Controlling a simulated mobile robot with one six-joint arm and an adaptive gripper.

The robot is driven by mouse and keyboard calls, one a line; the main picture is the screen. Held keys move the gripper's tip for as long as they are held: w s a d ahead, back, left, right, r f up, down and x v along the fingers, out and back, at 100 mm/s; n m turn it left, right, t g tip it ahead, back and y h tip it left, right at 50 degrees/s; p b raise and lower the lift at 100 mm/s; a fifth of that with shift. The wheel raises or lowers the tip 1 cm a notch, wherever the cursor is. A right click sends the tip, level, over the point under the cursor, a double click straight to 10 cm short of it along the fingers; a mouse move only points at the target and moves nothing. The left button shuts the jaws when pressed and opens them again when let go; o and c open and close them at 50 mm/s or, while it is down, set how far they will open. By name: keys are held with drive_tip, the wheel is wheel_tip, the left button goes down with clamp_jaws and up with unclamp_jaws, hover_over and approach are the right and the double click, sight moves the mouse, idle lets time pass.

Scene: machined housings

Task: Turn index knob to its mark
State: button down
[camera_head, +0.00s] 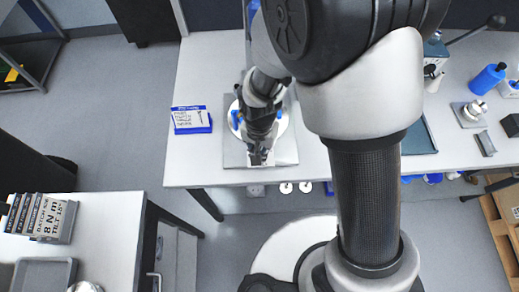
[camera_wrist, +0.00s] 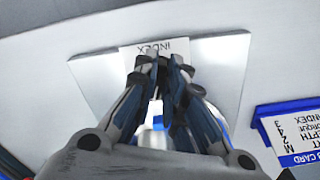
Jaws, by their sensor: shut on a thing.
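A grey fixture plate (camera_head: 285,152) lies on the white table, with a round white disc (camera_head: 284,120) and blue parts on it. In the wrist view the plate (camera_wrist: 217,68) carries a white label (camera_wrist: 180,48) reading INDEX. My gripper (camera_head: 259,155) reaches down over the plate's front part. In the wrist view my gripper (camera_wrist: 161,65) has its fingers close together beside the label, shut on the index knob. The fingers hide the knob, and its pointer and mark cannot be made out.
A blue-framed card (camera_head: 191,120) lies left of the plate and shows at right in the wrist view (camera_wrist: 295,132). Right of my arm stand a blue bottle (camera_head: 487,79), a grey block with a metal part (camera_head: 470,113) and a dark tray (camera_head: 420,136). The table's front edge is close.

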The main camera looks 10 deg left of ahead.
drive_tip(key=n, duration=0.4)
drive_tip(key=shift+d+n, duration=0.2)
drive_tip(key=shift+n, duration=0.1)
drive_tip(key=n, duration=0.4)
drive_tip(key=shift+d, duration=0.15)
idle(0.4)
drive_tip(key=c, duration=1.7)
unclamp_jaws()
drive_tip(key=shift+o, duration=0.2)
drive_tip(key=shift+w, duration=0.1)
wheel_tip(320, 180, up, 12)
